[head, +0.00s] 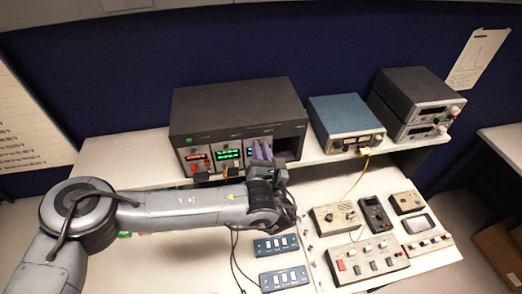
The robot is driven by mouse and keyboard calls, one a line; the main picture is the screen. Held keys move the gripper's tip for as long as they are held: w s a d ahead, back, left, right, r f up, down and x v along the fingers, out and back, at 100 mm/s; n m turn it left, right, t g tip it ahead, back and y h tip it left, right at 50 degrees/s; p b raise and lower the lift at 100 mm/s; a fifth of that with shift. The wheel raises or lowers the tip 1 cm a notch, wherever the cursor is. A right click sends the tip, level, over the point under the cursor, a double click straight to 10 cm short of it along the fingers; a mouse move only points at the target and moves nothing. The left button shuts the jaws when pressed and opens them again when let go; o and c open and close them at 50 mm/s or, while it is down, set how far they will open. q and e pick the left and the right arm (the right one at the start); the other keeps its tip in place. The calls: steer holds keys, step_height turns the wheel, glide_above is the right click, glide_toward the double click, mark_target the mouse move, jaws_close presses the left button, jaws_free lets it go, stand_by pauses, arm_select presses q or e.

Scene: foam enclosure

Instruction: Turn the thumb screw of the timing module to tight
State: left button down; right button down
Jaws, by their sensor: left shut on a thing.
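The dark instrument rack (240,103) stands on the raised shelf, with several modules in its front. I cannot read which is the timing module. My left gripper (262,151), with purple fingers, is at the front of the third module, left of a dark open bay (290,146). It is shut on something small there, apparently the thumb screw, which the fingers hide. My right gripper is not in view.
A blue instrument (345,113) and two stacked grey units (415,90) stand right of the rack. A yellow cable (361,175) hangs down. Control boxes (366,258) and switch panels (276,246) lie on the lower bench beside my arm.

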arm_select(q)
steer(key=m, duration=0.2)
steer(key=shift+m+b, duration=0.3)
steer(key=shift+b, duration=0.1)
steer(key=c, duration=1)
jaws_free()
steer(key=shift+c, duration=0.2)
